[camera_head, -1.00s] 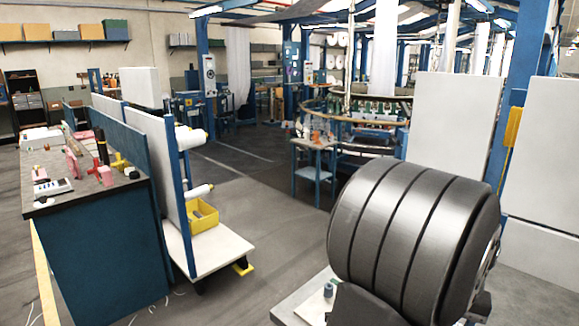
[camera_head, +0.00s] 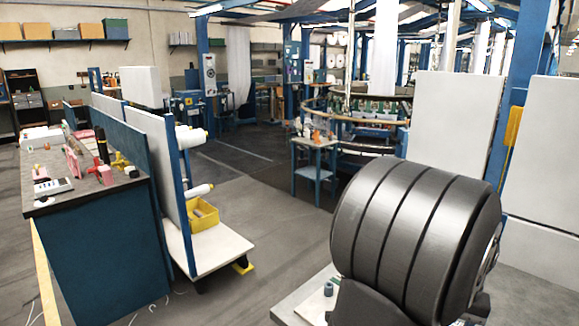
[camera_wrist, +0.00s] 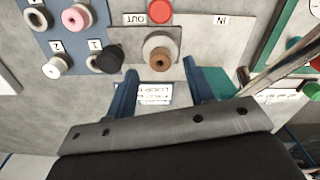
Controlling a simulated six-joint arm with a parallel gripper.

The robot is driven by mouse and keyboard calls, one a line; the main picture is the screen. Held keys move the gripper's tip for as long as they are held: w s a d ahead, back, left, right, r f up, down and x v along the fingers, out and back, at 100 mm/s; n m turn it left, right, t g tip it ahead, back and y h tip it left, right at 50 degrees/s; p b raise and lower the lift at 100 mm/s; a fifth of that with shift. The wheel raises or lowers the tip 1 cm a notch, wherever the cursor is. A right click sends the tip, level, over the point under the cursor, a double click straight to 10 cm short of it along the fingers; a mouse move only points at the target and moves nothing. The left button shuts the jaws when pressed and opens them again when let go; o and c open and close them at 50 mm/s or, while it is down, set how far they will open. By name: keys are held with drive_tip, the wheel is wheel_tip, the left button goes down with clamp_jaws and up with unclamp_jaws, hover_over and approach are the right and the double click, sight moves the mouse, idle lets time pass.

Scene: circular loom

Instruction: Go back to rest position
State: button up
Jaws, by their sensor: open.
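My gripper (camera_wrist: 159,68) shows in the wrist view with its two blue fingers spread apart and nothing held between them. A brown-centred spool or knob with a pale ring (camera_wrist: 158,54) sits on a grey panel (camera_wrist: 220,42) just beyond and between the fingertips. I cannot tell how far the fingers are from it. In the head view a large dark grey rounded body, which seems to be my own arm, fills the lower right; the gripper is hidden there.
The wrist view shows a red round piece (camera_wrist: 159,11) by the "OUT" label, and pink (camera_wrist: 76,18), black (camera_wrist: 108,59) and white (camera_wrist: 56,67) pieces on a blue-grey board. A green-edged panel (camera_wrist: 281,37) is at right. The head view shows a workbench (camera_head: 100,245), a trolley (camera_head: 215,246) and open floor.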

wheel_tip(320, 180, up, 14)
wheel_tip(320, 180, down, 17)
wheel_tip(320, 180, up, 9)
drive_tip(key=shift+f, duration=0.15)
drive_tip(key=shift+n, duration=0.6)
drive_tip(key=d, duration=0.3)
drive_tip(key=d+f, duration=0.1)
drive_tip(key=d, duration=0.1)
drive_tip(key=shift+d, duration=0.35)
idle(0.6)
